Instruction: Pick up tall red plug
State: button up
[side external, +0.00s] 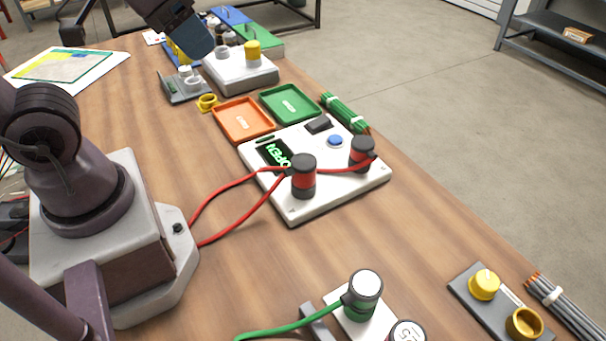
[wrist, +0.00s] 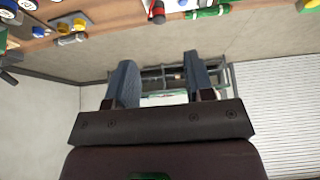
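Two red-and-black plugs with red cables stand upright on a white panel (side external: 330,190) in the side external view. The nearer plug (side external: 303,177) looks a little taller; the other plug (side external: 362,154) is at the panel's right side. My gripper (wrist: 160,62) is open, with its two blue-grey fingers apart and nothing between them. In the side external view only part of it shows at the top, high above the far part of the table and well away from the plugs. A red-and-black plug (wrist: 157,12) also shows at the wrist view's top edge; I cannot tell which one.
An orange tray (side external: 243,137) and a green tray (side external: 289,117) lie beyond the panel. A green cable bundle (side external: 345,112) lies beside it. A green-cabled plug (side external: 364,297) stands in front. Red cables cross the table left of the panel. The right-hand table edge is close.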

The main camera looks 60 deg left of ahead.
jog(key=o, duration=0.5)
jog(key=shift+f, duration=0.1)
jog(key=n+g, duration=0.6)
jog(key=n, duration=0.1)
send_over(304, 159)
notch_tip(304, 159, down, 15)
jog(key=f, duration=0.6)
jog(key=shift+s+f, duration=0.25)
jog(key=shift+f, duration=0.15)
jog(key=shift+w+f, duration=0.15)
jog(key=shift+f, duration=1.4)
jog(key=shift+w+f, duration=0.15)
jog(key=shift+f, duration=1.35)
